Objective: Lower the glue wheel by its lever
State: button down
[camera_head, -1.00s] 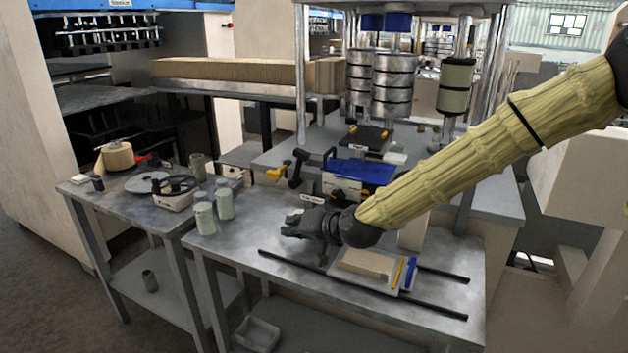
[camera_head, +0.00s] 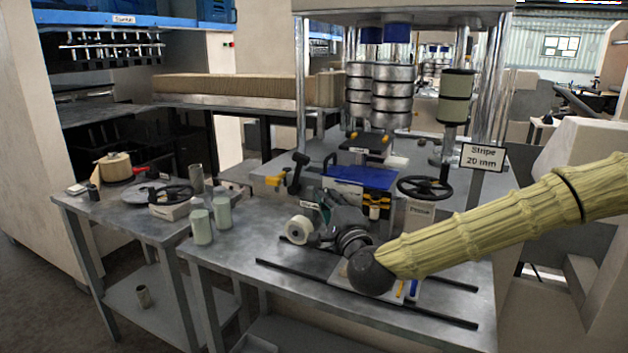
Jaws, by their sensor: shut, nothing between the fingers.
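A black lever (camera_head: 299,170) with a rounded knob stands tilted at the left of the blue-topped unit (camera_head: 362,178), beside a yellow part (camera_head: 275,179). I cannot tell for certain whether it is the glue wheel's lever. A white wheel-like roll (camera_head: 298,230) with a dark hub stands on the bench just left of my gripper; I cannot tell whether it is the glue wheel. My gripper (camera_head: 326,232) is shut and empty, low over the bench in front of the blue-topped unit. Its fingertips are small and dark, and contact with the roll is unclear.
A black handwheel (camera_head: 425,187) stands to the right, below a "Stripe 20 mm" sign (camera_head: 482,157). Pale green jars (camera_head: 202,226) stand at the bench's left. Dark rails (camera_head: 448,317) cross the front. A side table (camera_head: 130,207) holds another handwheel (camera_head: 171,195).

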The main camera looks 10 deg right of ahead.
aim_at(300, 172)
jog(key=shift+w, duration=0.1)
jog(key=p+x, duration=0.1)
jog(key=x, duration=0.9)
jog(key=shift+a+r+p, duration=0.1)
jog(key=shift+a+p, duration=0.05)
jog(key=shift+p, duration=0.3)
jog(key=shift+a+r+n+g+p, duration=0.1)
jog(key=shift+r+n+g+p, duration=0.05)
jog(key=shift+n+g+p, duration=0.2)
